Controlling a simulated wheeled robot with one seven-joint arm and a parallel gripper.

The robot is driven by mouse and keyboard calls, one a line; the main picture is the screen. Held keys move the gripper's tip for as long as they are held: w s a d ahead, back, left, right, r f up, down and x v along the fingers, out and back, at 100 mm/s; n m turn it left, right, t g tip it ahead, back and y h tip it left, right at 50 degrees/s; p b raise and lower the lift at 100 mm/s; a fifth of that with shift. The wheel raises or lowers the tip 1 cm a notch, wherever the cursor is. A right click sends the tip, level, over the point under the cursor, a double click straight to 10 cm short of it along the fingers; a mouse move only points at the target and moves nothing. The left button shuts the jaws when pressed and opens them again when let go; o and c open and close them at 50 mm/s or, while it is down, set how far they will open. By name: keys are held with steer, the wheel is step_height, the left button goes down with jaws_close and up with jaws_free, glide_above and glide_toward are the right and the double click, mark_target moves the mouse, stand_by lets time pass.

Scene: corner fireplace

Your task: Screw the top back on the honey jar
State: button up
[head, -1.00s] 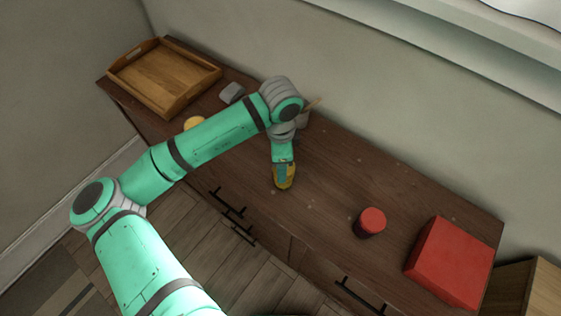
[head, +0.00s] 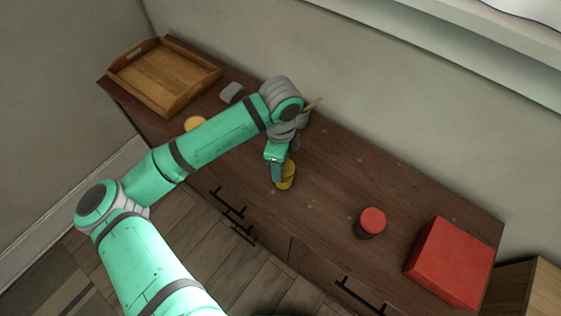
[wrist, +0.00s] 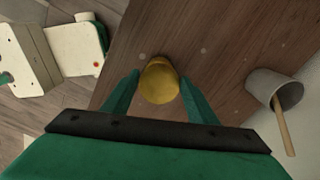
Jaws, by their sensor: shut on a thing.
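The honey jar with a gold-yellow top (head: 288,178) stands upright on the dark wooden cabinet, under my gripper (head: 281,172). In the wrist view its round gold top (wrist: 159,80) sits between the two green fingers of my gripper (wrist: 160,88). The gripper is shut on this top and points down at it. I cannot see how the top sits on the rim.
A yellow round thing (head: 194,123) lies partly behind my arm. A wooden tray (head: 116,76) and a grey block (head: 232,92) stand at left. A grey cup (wrist: 262,83) holds a wooden stick. A red-lidded jar (head: 371,221) and a red box (head: 449,262) stand at right.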

steer(key=shift+m, duration=1)
steer(key=shift+m, duration=1.5)
steer(key=o, duration=1.5)
steer(key=shift+c, duration=0.2)
steer(key=shift+r, duration=0.15)
steer(key=shift+r, duration=1.35)
